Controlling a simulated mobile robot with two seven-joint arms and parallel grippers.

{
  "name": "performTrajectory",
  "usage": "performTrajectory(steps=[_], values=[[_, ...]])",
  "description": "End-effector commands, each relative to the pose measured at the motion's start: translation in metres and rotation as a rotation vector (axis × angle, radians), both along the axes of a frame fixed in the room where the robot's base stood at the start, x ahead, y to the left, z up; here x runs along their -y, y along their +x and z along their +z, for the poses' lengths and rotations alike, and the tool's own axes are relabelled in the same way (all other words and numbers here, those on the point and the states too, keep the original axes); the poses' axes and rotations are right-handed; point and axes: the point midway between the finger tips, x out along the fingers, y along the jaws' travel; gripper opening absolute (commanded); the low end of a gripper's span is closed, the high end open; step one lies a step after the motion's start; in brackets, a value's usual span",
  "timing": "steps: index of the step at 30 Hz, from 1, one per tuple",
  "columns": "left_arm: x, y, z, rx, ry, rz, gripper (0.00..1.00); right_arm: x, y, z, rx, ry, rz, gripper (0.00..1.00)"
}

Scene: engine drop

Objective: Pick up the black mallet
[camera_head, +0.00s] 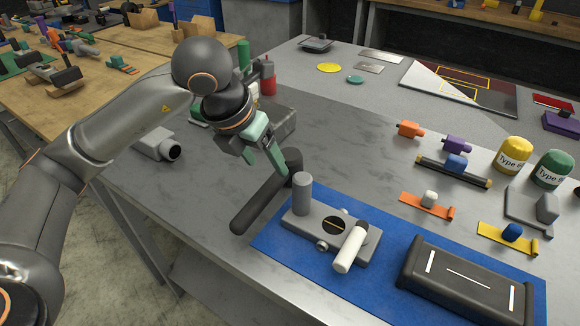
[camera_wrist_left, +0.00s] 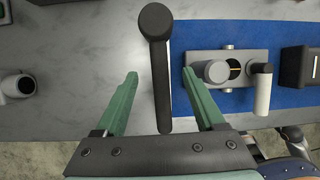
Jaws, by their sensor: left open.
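The black mallet (camera_head: 262,203) lies on the grey table beside the left edge of the blue mat, its head toward the back. In the left wrist view the mallet (camera_wrist_left: 160,75) runs up the picture, with its round head near the top edge. My left gripper (camera_head: 267,166), with green fingers, is over the mallet in the head view. In the left wrist view the gripper (camera_wrist_left: 160,76) is open, one finger to each side of the handle with gaps on both sides. I cannot tell its exact height above the handle. My right gripper is not in view.
The blue mat (camera_head: 380,284) holds a grey part with an upright cylinder (camera_head: 302,193) close to the mallet head, a white cylinder (camera_head: 350,250) and a dark block (camera_head: 465,282). A camera-like device (camera_head: 157,145) stands left. Open table lies behind the mallet.

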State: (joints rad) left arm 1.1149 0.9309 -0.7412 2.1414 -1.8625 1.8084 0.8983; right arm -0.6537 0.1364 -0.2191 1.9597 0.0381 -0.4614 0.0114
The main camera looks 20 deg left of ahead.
Motion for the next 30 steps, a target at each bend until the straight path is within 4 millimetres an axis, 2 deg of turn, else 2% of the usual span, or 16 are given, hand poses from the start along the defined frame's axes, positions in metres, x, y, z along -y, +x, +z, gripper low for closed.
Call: performTrajectory(steps=[3,11,18,22,28,30], values=[[0.002,0.007,-0.019,-0.004,-0.001,-0.001,0.71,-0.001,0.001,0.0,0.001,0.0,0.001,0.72],[0.004,0.015,-0.038,-0.002,-0.002,-0.001,0.71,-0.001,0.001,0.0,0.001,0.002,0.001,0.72],[0.006,0.029,-0.071,-0.002,-0.001,-0.002,0.71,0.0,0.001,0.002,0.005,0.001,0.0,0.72],[0.007,0.032,-0.078,-0.001,-0.001,-0.002,0.71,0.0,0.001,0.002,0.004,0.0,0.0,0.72],[0.007,0.032,-0.078,0.0,-0.001,-0.002,0.71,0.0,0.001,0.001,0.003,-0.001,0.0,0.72],[0.007,0.032,-0.078,0.0,-0.001,-0.002,0.63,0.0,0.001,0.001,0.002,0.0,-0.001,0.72]])
